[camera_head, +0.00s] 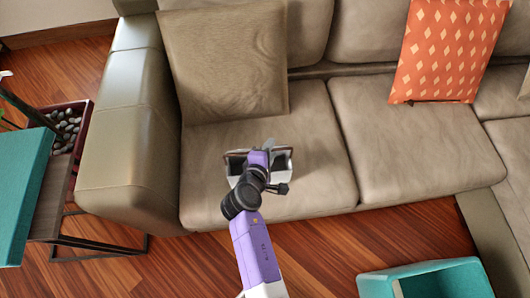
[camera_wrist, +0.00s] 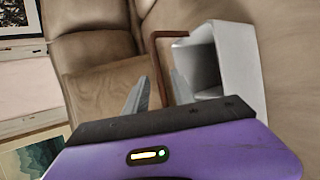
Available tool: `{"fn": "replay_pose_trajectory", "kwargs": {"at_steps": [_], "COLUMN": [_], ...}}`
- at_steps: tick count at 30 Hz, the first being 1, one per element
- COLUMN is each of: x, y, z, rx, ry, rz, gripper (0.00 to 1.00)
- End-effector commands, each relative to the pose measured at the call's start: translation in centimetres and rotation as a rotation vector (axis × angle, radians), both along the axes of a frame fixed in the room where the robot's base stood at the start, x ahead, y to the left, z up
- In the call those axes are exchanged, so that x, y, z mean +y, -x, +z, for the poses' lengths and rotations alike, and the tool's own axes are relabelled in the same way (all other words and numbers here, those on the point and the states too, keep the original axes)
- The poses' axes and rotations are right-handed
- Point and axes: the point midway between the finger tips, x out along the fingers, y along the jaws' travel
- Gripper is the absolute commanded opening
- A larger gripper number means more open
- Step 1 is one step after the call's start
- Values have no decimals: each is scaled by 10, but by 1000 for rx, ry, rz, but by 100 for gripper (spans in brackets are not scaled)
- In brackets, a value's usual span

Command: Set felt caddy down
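The felt caddy (camera_wrist: 233,60) is a pale grey open box with a thin brown bar handle (camera_wrist: 157,65). In the head view, the caddy (camera_head: 279,170) is at the front of the sofa's left seat cushion, partly hidden by my gripper (camera_head: 259,156). In the wrist view, my gripper's grey fingers (camera_wrist: 158,88) stand on either side of the handle, with a narrow gap showing between them. The gripper looks open around the handle. The caddy's underside is hidden, so I cannot tell if it fully rests on the cushion.
The beige sofa (camera_head: 400,140) has free seat room to the right. A large cushion (camera_head: 225,65) and an orange patterned pillow (camera_head: 447,50) lean on its back. A teal box (camera_head: 430,280) stands on the wooden floor at front right. A side table (camera_head: 50,205) is at left.

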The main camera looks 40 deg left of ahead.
Motion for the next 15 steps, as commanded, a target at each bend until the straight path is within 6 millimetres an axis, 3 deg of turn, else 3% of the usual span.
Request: {"fn": "replay_pose_trajectory", "kwargs": {"at_steps": [15], "x": [-31], "y": [75], "z": [48], "rx": [1], "ry": [0], "rz": [3], "gripper": [30]}}
